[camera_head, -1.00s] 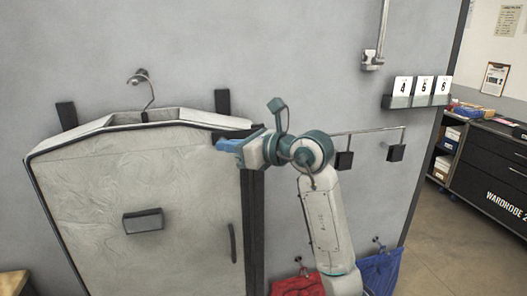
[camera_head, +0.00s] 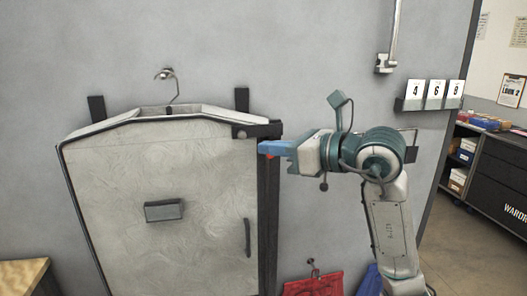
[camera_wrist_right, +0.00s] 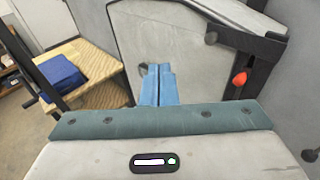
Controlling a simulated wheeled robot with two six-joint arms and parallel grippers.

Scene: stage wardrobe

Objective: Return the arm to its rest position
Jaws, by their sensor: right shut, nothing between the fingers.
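My right gripper (camera_head: 264,148) has blue fingers, shut and empty, at the upper right corner of a pale grey garment case (camera_head: 200,235). In the head view the fingertips overlap the dark post along the case's right edge; I cannot tell whether they touch it. The right wrist view shows the blue fingers (camera_wrist_right: 157,71) together, pointing toward the pale case front (camera_wrist_right: 175,38). My right arm (camera_head: 388,225) is raised and reaches in from the lower right. My left gripper is not in view.
A dark bracket with a red knob (camera_wrist_right: 240,78) is close right of the fingers in the wrist view. A red bag (camera_head: 315,285) hangs below my arm. Number cards (camera_head: 435,92) stand on a wall ledge. A wooden table (camera_wrist_right: 100,88) bears a folded blue cloth (camera_wrist_right: 62,76).

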